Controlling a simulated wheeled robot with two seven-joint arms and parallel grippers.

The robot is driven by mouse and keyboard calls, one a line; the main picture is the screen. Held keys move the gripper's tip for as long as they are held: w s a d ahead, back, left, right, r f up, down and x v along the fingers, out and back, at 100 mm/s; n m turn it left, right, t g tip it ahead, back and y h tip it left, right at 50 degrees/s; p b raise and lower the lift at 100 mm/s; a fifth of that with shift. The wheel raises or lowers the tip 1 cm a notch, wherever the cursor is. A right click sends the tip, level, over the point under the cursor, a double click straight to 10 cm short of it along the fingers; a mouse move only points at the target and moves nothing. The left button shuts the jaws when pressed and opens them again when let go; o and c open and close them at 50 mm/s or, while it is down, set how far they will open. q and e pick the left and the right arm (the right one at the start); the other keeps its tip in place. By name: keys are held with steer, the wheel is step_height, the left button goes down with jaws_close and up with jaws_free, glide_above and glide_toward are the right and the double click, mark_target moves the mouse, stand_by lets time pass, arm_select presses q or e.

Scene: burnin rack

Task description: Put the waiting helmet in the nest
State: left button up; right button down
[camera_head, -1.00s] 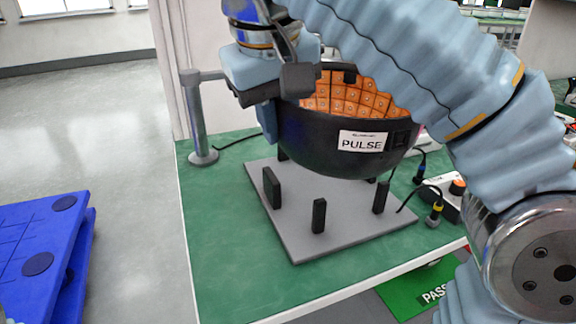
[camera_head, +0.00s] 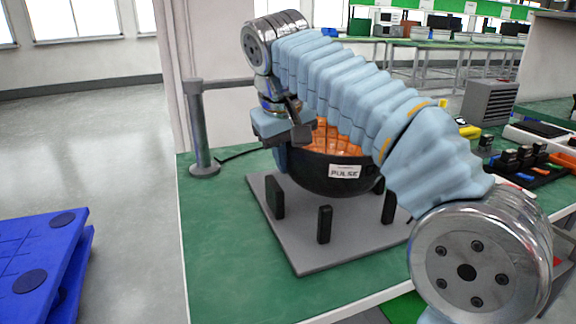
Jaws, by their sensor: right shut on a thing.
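The helmet (camera_head: 322,175) is a black upturned bowl with an orange padded inside and a white PULSE label on its front. It sits low among the black posts of the nest, a grey plate (camera_head: 318,255) on the green table. I cannot tell whether it rests on all the posts. My right gripper (camera_head: 290,135) is shut on the helmet's left rim. My right arm covers the helmet's back and right side. My left gripper is not in view.
The green table (camera_head: 225,270) is clear left of the plate. A grey post with a bar (camera_head: 203,140) stands at its back left corner. A blue platform (camera_head: 40,260) is on the floor at left. Tools and a grey drawer unit (camera_head: 488,103) are at right.

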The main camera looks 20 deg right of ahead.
steer(key=shift+f, duration=0.4)
